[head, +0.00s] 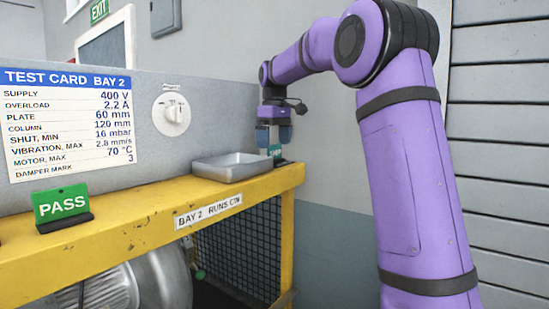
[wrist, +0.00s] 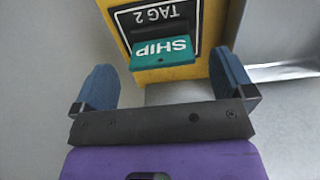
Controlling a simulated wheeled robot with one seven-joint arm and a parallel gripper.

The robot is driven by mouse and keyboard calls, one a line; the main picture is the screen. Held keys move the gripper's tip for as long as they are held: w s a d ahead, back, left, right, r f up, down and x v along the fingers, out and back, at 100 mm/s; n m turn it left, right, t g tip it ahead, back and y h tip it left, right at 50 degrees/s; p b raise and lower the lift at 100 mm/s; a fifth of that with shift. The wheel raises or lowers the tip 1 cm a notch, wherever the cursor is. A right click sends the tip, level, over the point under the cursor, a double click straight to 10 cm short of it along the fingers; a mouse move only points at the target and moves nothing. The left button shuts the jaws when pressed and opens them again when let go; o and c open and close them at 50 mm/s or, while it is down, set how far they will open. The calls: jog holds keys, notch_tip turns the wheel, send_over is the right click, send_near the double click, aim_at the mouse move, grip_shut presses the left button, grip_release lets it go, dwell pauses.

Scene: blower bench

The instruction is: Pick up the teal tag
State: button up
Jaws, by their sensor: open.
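My gripper (head: 274,134) is right above the tag, pointing down. Its two blue fingers stand apart in the wrist view, one on either side of the tag as seen there. The gap between them is empty. I cannot tell whether the fingertips reach down to the tag's height.
A grey metal tray (head: 232,167) sits on the yellow ledge just left of the tag. A green PASS tag (head: 61,203) stands in a holder at the far left. A rotary switch (head: 173,114) is on the panel behind. A label TAG 2 (wrist: 155,15) lies by the teal tag.

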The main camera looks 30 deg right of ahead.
aim_at(274, 152)
notch_tip(274, 152, down, 4)
jog(key=shift+f, duration=0.1)
jog(key=c, duration=1)
